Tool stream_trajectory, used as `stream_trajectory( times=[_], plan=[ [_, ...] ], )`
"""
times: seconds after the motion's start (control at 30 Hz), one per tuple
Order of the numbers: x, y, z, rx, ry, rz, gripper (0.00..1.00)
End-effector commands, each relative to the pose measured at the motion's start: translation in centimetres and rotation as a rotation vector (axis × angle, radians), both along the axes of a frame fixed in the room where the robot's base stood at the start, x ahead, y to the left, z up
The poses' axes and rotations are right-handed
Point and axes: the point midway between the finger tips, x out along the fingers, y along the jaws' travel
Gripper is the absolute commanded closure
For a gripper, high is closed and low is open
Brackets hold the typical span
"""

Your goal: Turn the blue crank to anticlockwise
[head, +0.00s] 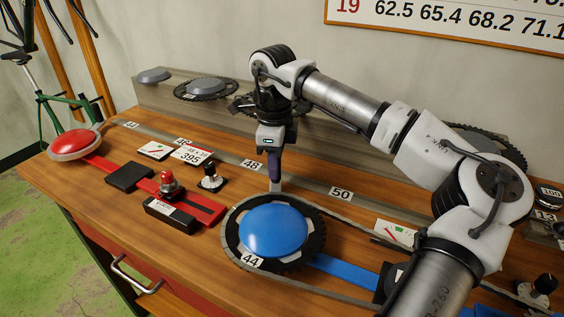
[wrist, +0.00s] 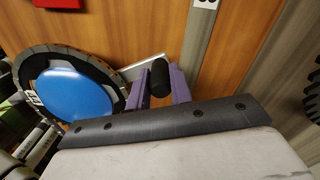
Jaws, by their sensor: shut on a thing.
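The blue crank shows as a round blue disc (head: 273,230) on a dark toothed ring with a chain around it, on the wooden bench; the "44" tag is at its front. The disc is at the left in the wrist view (wrist: 75,92). A pale metal bar runs from beside it towards a black cylindrical handle (wrist: 160,74). My gripper (head: 274,183) points down at the far edge of the ring. Its purple fingers (wrist: 160,88) are shut around the black handle. The handle is hidden in the head view.
A red disc (head: 75,143) with a red strip lies at the left. A red knob (head: 169,184), black boxes and small dials stand between. Toothed rings line the grey back ledge (head: 150,97). A blue strip (head: 340,268) runs right from the crank, under my arm.

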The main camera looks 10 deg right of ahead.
Motion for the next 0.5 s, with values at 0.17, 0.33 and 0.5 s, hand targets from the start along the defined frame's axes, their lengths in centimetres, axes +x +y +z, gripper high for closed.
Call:
stream_trajectory(
  times=[0.17,0.33,0.5],
  plan=[
    [0.08,0.57,0.05,0.001,-0.001,0.034,1.00],
    [0.09,0.76,0.05,0.001,-0.001,0.048,1.00],
    [0.10,0.81,0.06,0.000,-0.002,0.052,1.00]
  ],
)
